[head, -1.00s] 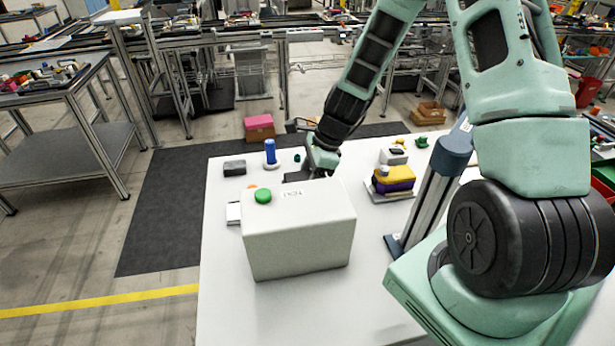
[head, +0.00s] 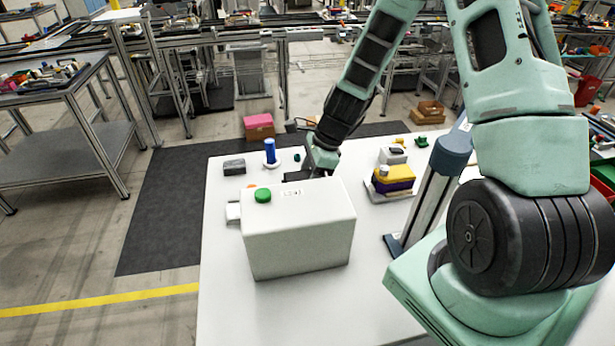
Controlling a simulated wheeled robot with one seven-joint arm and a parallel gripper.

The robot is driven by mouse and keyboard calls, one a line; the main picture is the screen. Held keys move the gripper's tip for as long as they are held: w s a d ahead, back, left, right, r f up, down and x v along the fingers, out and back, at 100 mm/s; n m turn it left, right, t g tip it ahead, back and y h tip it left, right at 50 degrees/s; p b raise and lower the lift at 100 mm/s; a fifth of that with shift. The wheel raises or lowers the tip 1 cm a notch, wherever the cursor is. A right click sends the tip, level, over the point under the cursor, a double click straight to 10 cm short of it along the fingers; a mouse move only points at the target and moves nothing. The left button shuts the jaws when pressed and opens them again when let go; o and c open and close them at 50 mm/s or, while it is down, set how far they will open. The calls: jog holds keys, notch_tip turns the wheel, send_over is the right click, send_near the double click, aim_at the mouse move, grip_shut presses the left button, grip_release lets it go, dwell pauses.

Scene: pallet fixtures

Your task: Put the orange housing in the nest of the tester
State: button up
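The tester appears to be the white box (head: 297,235) on the white table, with a green button (head: 263,195) on top. A small pale part (head: 233,211) sticks out at its left side; I cannot tell whether it is the nest. A small orange patch (head: 251,186) shows just behind the tester's back left edge; it may be the orange housing, mostly hidden. My gripper (head: 297,176) points down behind the tester, to the right of the orange patch.
A dark grey block (head: 234,167) and a blue cylinder (head: 270,151) on a pale base stand behind the tester. To the right is a yellow and purple stack (head: 393,180) on a plate, with a grey-white item (head: 393,155) behind. The table (head: 230,300) is clear in front.

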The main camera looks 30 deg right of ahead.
jog(key=shift+f+b, duration=0.75)
jog(key=shift+f, duration=0.55)
dwell(1.6)
jog(key=o, duration=1.1)
jog(key=v, duration=1.7)
jog(key=shift+r+b, duration=0.2)
jog(key=shift+b, duration=0.1)
